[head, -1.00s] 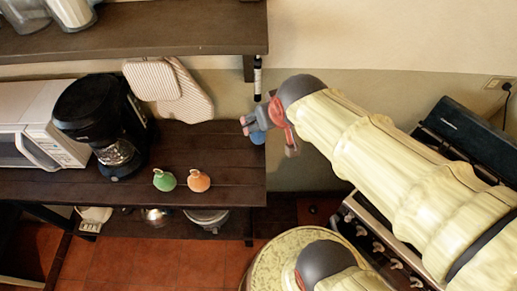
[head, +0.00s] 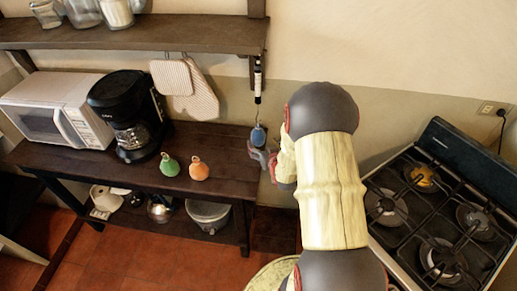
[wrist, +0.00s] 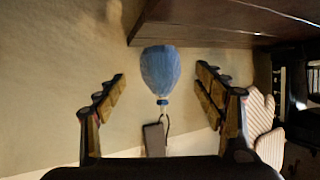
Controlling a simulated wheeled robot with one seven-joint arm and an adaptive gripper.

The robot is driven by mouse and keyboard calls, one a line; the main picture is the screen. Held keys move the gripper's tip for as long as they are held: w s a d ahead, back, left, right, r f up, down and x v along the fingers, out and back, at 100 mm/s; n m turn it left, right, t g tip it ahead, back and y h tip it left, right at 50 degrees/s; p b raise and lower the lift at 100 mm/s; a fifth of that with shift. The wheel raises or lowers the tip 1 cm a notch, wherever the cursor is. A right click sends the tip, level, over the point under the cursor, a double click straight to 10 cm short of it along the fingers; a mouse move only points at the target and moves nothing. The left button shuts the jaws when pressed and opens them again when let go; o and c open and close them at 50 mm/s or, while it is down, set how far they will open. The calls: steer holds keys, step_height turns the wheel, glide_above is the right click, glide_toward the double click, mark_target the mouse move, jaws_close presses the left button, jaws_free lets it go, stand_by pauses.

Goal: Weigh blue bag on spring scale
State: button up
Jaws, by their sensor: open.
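The spring scale (head: 258,80) hangs below the right end of the wall shelf. The blue bag (head: 257,136) hangs under its hook, above the right end of the table. In the wrist view, which appears upside down, the blue bag (wrist: 160,70) has its neck and loop at the hook, with the grey scale body (wrist: 153,138) beyond. My gripper (head: 256,152) is open, close to the bag in the head view. In the wrist view the fingers stand apart on either side of the bag, with gaps. A green bag (head: 169,166) and an orange bag (head: 198,169) sit on the table.
A coffee maker (head: 127,110) and a microwave (head: 58,108) stand on the table (head: 225,160) at left. Oven mitts (head: 195,92) hang on the wall. The shelf (head: 140,32) overhangs with jars. A stove (head: 435,205) stands at right.

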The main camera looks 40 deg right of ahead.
mark_target(261, 138)
steer(key=b+x, duration=0.1)
steer(key=x, duration=0.6)
steer(key=shift+c, duration=0.3)
steer(key=c, duration=1.5)
steer(key=shift+c, duration=0.5)
steer(key=shift+s+r, duration=0.25)
steer(key=shift+r, duration=0.4)
